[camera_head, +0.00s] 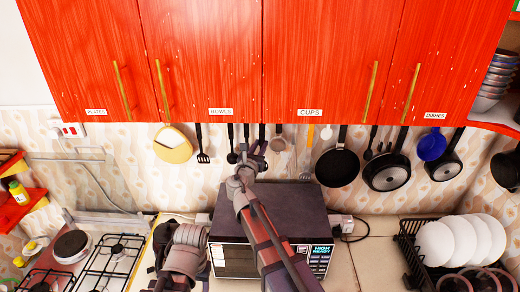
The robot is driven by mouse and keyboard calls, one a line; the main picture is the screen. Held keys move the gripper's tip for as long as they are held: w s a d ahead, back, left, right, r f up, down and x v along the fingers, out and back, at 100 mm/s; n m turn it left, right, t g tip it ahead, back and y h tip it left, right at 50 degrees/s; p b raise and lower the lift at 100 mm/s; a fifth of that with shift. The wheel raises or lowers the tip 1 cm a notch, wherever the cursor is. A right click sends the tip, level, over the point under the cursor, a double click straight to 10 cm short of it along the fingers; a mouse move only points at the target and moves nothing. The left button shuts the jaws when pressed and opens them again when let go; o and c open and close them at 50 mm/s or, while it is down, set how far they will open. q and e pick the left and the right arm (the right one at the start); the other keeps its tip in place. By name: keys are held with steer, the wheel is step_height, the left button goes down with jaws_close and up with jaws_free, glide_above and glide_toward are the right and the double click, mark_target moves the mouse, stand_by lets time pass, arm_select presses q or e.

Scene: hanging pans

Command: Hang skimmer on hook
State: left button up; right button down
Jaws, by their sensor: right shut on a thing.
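My right gripper (248,162) is raised in front of the wall, above the microwave and just below the row of hanging utensils. It is shut on a thin utensil, which seems to be the skimmer (246,134). The gripper and its wrist hide much of the utensil, and its head is hard to make out. The hooks sit under the red cabinets and are too small to make out; I cannot tell whether the skimmer touches one. My left arm is folded low at the left, and its gripper does not show.
A black spatula (203,146) and a cream pan (173,145) hang to the left. The microwave (310,210) stands below. A stove (108,258) is left, a dish rack with plates (435,240) right.

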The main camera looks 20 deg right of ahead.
steer(key=w+d+f+b, duration=0.1)
steer(key=w, duration=0.5)
steer(key=shift+d+f, duration=0.2)
steer(key=shift+d, duration=0.2)
stand_by(0.3)
stand_by(0.4)
steer(key=c, duration=0.6)
jaws_free()
steer(key=shift+c, duration=0.2)
